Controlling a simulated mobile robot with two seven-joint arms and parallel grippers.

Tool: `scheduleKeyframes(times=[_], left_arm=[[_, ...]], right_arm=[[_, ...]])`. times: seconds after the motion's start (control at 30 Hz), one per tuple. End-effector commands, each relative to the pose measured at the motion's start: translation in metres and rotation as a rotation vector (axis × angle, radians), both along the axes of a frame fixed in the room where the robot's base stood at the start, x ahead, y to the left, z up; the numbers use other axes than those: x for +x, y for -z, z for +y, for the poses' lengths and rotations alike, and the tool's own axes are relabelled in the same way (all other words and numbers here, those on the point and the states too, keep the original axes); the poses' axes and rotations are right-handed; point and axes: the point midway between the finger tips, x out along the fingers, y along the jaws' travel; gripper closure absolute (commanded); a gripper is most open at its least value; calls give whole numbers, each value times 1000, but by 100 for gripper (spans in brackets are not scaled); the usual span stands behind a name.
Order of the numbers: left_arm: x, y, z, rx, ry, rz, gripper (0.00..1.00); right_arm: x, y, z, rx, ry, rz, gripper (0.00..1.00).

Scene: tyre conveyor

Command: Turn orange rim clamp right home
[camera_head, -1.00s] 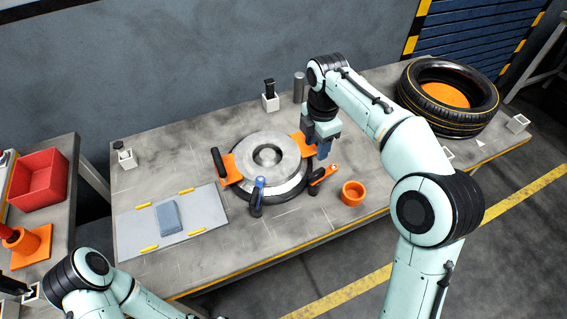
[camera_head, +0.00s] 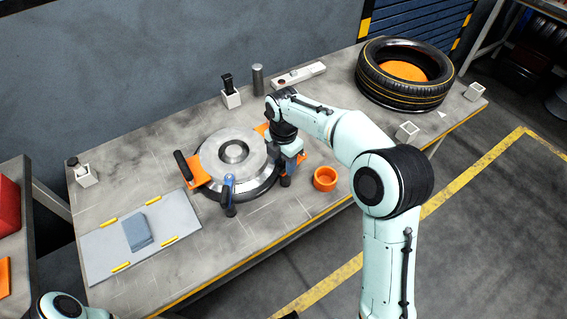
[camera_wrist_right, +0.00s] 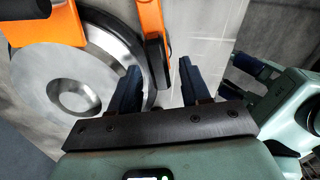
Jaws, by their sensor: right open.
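The round grey wheel rim (camera_head: 211,150) lies on the workbench; it also shows in the right wrist view (camera_wrist_right: 40,75). An orange clamp piece (camera_head: 262,128) shows at its right side, partly hidden by my right arm. In the right wrist view an orange lever (camera_wrist_right: 152,22) with a dark handle (camera_wrist_right: 156,62) lies beside the rim. My right gripper (camera_wrist_right: 160,75) is open, and the handle appears between its fingertips; contact cannot be told. In the head view my right gripper (camera_head: 290,168) is right of the rim.
An orange ring (camera_head: 325,178) stands close right of my right gripper. A tyre (camera_head: 400,95) lies at the back right.

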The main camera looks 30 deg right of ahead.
Motion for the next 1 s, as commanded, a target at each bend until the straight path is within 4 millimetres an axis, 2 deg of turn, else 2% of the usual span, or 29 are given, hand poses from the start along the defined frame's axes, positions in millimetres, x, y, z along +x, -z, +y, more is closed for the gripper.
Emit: scheduleKeyframes(times=[0.1,0.37,0.47,0.5,0.53,1.0], left_arm=[[0,1,0,0,0,0,45],[0,1,0,0,0,0,45],[0,1,0,0,0,0,45],[0,1,0,0,0,0,45],[0,1,0,0,0,0,45],[3,-5,0,0,0,-3,45]], right_arm=[[0,6,0,0,0,1,53],[0,6,0,0,0,0,53],[0,6,0,0,0,0,82],[0,6,0,0,0,0,96],[0,6,0,0,0,0,100],[0,5,0,0,-73,0,100]])
